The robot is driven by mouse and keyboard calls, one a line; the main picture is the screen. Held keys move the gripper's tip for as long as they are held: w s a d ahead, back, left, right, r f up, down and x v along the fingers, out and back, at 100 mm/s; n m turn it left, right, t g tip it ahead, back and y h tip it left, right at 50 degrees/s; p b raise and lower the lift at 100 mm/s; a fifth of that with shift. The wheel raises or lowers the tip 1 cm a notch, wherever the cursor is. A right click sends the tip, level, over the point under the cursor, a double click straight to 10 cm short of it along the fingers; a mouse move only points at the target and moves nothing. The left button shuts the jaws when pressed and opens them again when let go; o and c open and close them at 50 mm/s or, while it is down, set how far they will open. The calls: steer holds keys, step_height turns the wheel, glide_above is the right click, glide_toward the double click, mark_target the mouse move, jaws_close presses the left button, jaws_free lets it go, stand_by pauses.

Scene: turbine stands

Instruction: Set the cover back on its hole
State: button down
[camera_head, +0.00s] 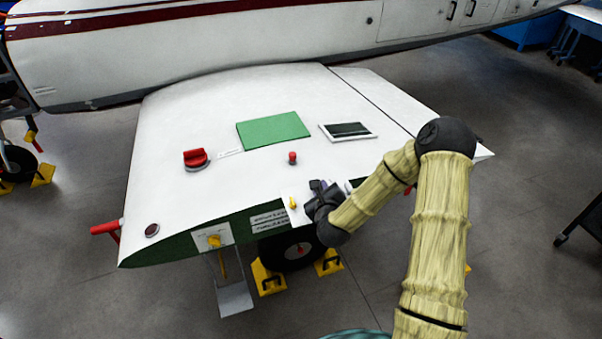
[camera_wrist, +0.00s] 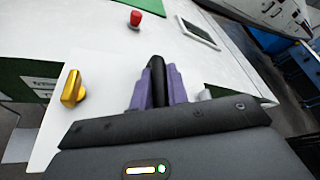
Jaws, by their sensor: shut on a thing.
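My gripper (camera_head: 318,192) is at the front edge of the white wing, just right of a yellow knob (camera_head: 293,203). In the wrist view its purple fingers (camera_wrist: 156,88) are shut on a narrow black piece (camera_wrist: 156,75), seen nearly edge-on. It may be the cover, but its full shape is hidden. A dark reddish round spot with a pale rim (camera_head: 152,230) is at the wing's front left corner. I cannot tell whether it is the hole. No other opening shows clearly, and my gripper hides part of the wing.
On the wing (camera_head: 180,115) are a red knob (camera_head: 195,158), a green mat (camera_head: 272,131), a small red peg (camera_head: 292,158) and a tablet (camera_head: 347,131). A red handle (camera_head: 104,228) sticks out at left. The fuselage (camera_head: 200,60) stands behind. A wheel (camera_head: 290,250) with yellow chocks is below.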

steer(key=s+d+f+b, duration=0.3)
steer(key=f+b, duration=0.2)
steer(key=f, duration=0.4)
steer(key=s+d+f+b, duration=0.3)
steer(key=s+f+b, duration=0.1)
steer(key=f, duration=0.6)
steer(key=shift+s+d+f+b, duration=0.15)
steer(key=shift+d+f+b, duration=0.1)
steer(key=shift+d+b, duration=0.2)
